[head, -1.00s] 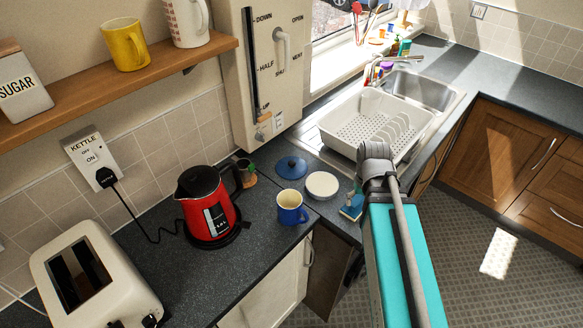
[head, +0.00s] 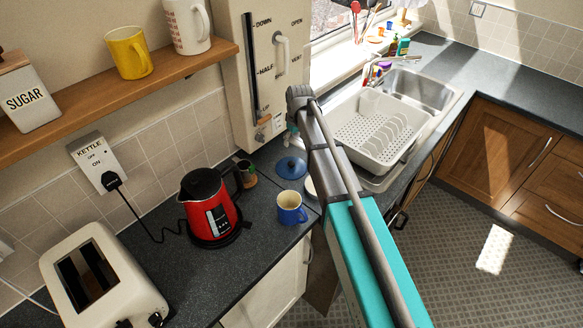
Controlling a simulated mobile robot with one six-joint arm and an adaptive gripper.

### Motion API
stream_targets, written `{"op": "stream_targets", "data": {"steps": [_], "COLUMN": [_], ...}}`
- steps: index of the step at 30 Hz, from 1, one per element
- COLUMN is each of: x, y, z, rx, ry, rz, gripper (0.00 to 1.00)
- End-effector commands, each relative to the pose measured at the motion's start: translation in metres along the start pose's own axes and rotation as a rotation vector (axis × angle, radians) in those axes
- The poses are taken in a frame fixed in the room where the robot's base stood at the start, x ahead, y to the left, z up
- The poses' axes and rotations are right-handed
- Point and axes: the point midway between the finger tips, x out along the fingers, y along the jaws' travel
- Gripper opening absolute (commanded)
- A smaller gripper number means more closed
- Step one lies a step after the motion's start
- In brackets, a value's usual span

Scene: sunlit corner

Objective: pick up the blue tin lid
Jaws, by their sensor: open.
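The blue tin lid (head: 291,167) lies on the dark worktop, round and flat with a small knob on top. It is behind the blue mug and just left of my arm, apart from both as far as I can see. Nothing covers it. My arm rises from the bottom right to a grey joint above and right of the lid.
A blue mug (head: 291,208) stands in front of the lid. A white round dish (head: 310,188) is partly behind my arm. A red kettle (head: 210,208) and a small brown pot (head: 246,173) stand left. A white dish rack (head: 372,135) is right, by the sink (head: 419,92).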

Motion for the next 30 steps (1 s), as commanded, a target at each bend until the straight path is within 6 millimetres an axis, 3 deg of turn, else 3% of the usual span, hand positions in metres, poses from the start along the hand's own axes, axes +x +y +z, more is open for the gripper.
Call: {"op": "stream_targets", "data": {"steps": [11, 30], "x": [0.007, 0.056], "y": [-0.001, -0.001], "z": [0.001, 0.0], "rx": [0.001, 0.0], "ry": [0.0, -0.001], "rz": [0.0, 0.0], "gripper": [0.82, 0.82]}}
